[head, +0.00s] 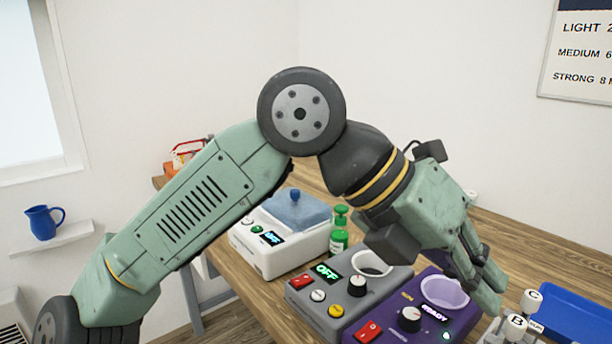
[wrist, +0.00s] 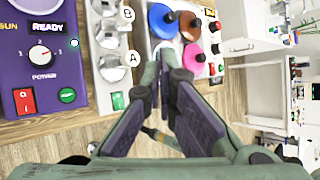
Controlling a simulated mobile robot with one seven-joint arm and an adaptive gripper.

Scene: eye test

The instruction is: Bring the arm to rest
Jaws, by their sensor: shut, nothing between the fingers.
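My gripper (head: 486,290) hangs from my bent arm at the right of the head view, fingers pointing down, above the right part of the wooden table (head: 232,288). Its fingers are shut with nothing between them. In the wrist view my gripper (wrist: 167,72) shows with its fingertips together, in front of a pale panel with coloured discs. In the head view the fingers appear beside the purple machine (head: 388,325), whose display reads READY. I cannot tell the exact gap between the fingers and the things below.
A grey machine (head: 320,310) and a white machine (head: 272,262), both reading OFF, stand left of the purple one. A green bottle (head: 339,238) stands behind. Labelled posts (head: 515,327) and a blue tray (head: 575,318) lie at right. A blue jug (head: 41,222) sits on a wall shelf.

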